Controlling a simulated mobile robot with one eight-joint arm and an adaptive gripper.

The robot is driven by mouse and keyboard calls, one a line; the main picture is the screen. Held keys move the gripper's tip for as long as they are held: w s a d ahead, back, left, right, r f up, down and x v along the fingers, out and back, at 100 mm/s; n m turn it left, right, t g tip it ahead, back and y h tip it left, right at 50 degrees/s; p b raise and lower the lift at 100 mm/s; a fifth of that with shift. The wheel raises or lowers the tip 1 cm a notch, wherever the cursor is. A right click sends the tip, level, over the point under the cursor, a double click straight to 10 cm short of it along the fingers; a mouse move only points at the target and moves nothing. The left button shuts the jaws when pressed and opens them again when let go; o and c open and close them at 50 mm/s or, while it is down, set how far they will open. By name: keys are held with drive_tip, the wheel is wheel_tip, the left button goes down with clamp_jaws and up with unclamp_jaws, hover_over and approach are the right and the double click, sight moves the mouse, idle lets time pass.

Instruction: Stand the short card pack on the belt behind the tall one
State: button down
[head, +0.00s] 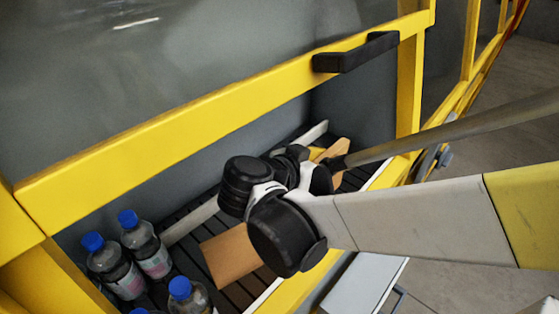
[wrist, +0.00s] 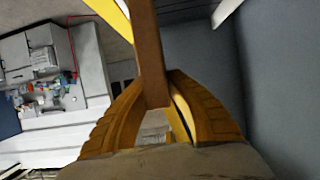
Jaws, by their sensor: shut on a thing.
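In the wrist view my gripper (wrist: 155,88) has its two orange-brown fingers shut on a brown card pack (wrist: 150,45), seen as a narrow strip running up out of the picture. Its true height does not show, so I cannot tell from this view which pack it is. In the head view a brown card pack (head: 230,256) is on the dark slatted belt (head: 183,220), partly hidden by my arm. A tan shape (head: 338,150) shows just beyond my wrist joints; whether it is card or finger is unclear. My gripper is mostly hidden there.
Several blue-capped bottles (head: 146,246) stand on the belt at the lower left. A yellow frame bar (head: 190,108) with a black handle (head: 355,52) crosses above. A pale rail (head: 192,220) edges the belt, and a grey panel (wrist: 280,70) stands close on the right in the wrist view.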

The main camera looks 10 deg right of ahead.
drive_tip(key=w+a+f+b, duration=0.3)
drive_tip(key=w+f, duration=0.3)
drive_tip(key=f, duration=0.2)
drive_tip(key=shift+a+b, duration=0.3)
drive_tip(key=shift+b, duration=0.15)
drive_tip(key=shift+f, duration=0.15)
drive_tip(key=shift+f, duration=0.15)
drive_tip(key=c, duration=1.4)
unclamp_jaws()
drive_tip(key=shift+c, duration=0.2)
drive_tip(key=p+v, duration=0.2)
drive_tip(key=v, duration=0.5)
drive_tip(key=shift+a+r, duration=0.2)
drive_tip(key=shift+r, duration=0.1)
